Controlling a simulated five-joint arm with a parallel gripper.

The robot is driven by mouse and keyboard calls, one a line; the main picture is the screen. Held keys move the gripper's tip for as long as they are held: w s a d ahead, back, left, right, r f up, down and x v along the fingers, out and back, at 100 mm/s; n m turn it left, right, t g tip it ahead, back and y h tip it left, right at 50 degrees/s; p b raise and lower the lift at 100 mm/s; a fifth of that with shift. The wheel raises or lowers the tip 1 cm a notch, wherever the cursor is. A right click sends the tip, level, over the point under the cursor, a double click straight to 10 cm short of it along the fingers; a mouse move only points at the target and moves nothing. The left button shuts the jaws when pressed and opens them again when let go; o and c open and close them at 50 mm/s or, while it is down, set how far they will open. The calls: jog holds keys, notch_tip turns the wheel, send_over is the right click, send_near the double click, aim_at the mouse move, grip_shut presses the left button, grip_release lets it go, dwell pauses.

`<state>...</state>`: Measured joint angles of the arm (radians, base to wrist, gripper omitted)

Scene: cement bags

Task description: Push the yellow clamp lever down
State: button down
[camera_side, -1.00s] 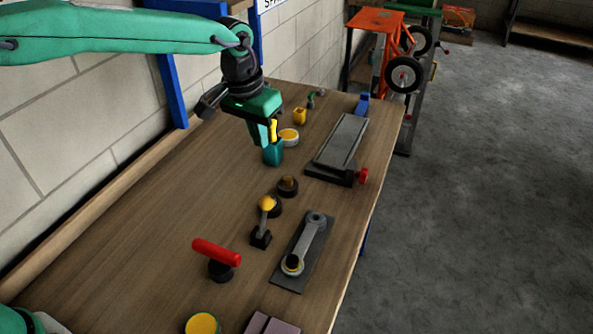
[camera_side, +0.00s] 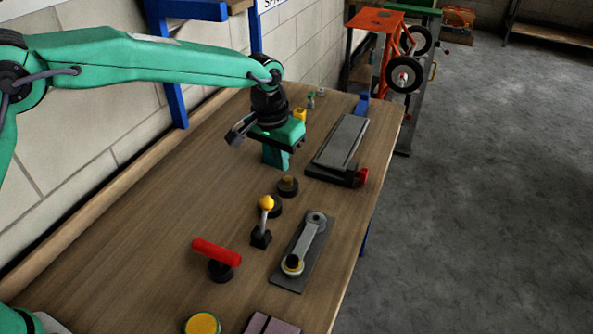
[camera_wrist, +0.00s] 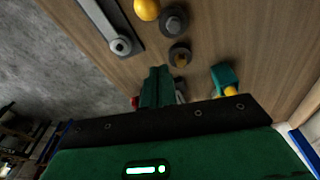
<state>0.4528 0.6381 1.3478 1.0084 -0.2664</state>
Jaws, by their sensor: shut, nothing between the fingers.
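A teal clamp block (camera_wrist: 223,76) with its yellow lever (camera_wrist: 231,91) shows in the wrist view, to the right of my fingers. The lever's lower part in that view is cut off by my gripper's dark edge, so its angle is hard to tell. In the side view my gripper (camera_side: 277,163) covers the lever, and the teal block cannot be told apart from my teal fingers. My gripper is shut and empty, pointing down; its fingers show in the wrist view (camera_wrist: 158,70). I cannot tell whether they touch the lever.
A dark round knob (camera_side: 288,187) and a yellow-ball joystick (camera_side: 266,203) stand in front of my gripper. A grey vise-like fixture (camera_side: 341,146) with a red knob (camera_side: 362,177) lies to the right. A red handle (camera_side: 217,253) and a crank plate (camera_side: 318,255) are nearer. The table's left side is clear.

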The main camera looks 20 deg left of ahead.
aim_at(264, 217)
jog(key=f, duration=0.4)
jog(key=w+f, duration=0.1)
jog(key=f, duration=0.1)
jog(key=shift+d+f, duration=0.2)
jog(key=shift+f, duration=0.2)
jog(key=shift+s+a+r, duration=0.1)
jog(key=shift+s+r, duration=0.05)
jog(key=shift+s, duration=0.5)
jog(key=shift+s+a+r, duration=0.15)
jog(key=shift+s+r, duration=0.05)
jog(key=shift+s, duration=0.5)
jog(key=shift+s+a+r, duration=0.1)
jog(key=shift+s+r, duration=0.05)
jog(key=shift+s, duration=0.5)
